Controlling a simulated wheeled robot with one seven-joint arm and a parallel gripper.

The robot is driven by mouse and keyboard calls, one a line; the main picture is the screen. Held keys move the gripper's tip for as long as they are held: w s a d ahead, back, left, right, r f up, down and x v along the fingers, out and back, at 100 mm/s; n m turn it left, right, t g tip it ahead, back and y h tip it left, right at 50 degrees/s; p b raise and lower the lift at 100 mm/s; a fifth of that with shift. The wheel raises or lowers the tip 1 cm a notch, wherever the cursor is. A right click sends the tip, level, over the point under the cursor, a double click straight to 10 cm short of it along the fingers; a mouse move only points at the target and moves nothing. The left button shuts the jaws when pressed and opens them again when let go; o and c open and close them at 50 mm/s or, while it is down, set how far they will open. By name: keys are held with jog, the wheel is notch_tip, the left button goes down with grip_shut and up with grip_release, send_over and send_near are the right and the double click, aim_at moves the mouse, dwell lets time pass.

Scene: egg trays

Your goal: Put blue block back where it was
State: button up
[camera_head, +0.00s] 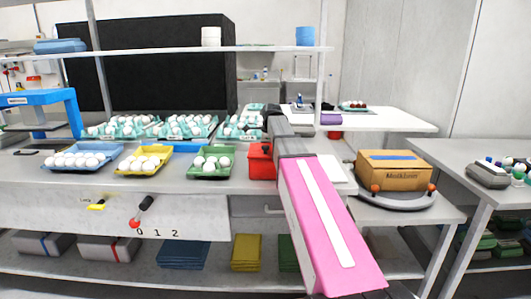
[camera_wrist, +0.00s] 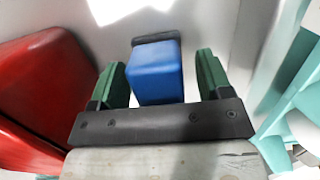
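The blue block (camera_wrist: 157,75) shows in the wrist view between the two green fingers of my gripper (camera_wrist: 161,60). A dark grey piece (camera_wrist: 156,37) lies at the block's far end; I cannot tell whether the two are joined.
A red bin (camera_head: 262,162) stands on the counter beside my arm; a red thing (camera_wrist: 40,90) fills the wrist view's left side. Egg trays, blue (camera_head: 52,172), yellow (camera_head: 120,170) and green (camera_head: 229,172), lie to the left. A cardboard box (camera_head: 395,177) stands right.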

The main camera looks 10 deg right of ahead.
jog(key=shift+r, duration=0.15)
jog(key=r, duration=0.3)
jog(key=d+r, duration=0.1)
jog(key=r, duration=0.7)
jog(key=shift+s+d, duration=0.15)
jog(key=shift+d, duration=0.15)
jog(key=shift+r, duration=0.45)
jog(key=shift+d, duration=0.1)
jog(key=shift+s, duration=0.1)
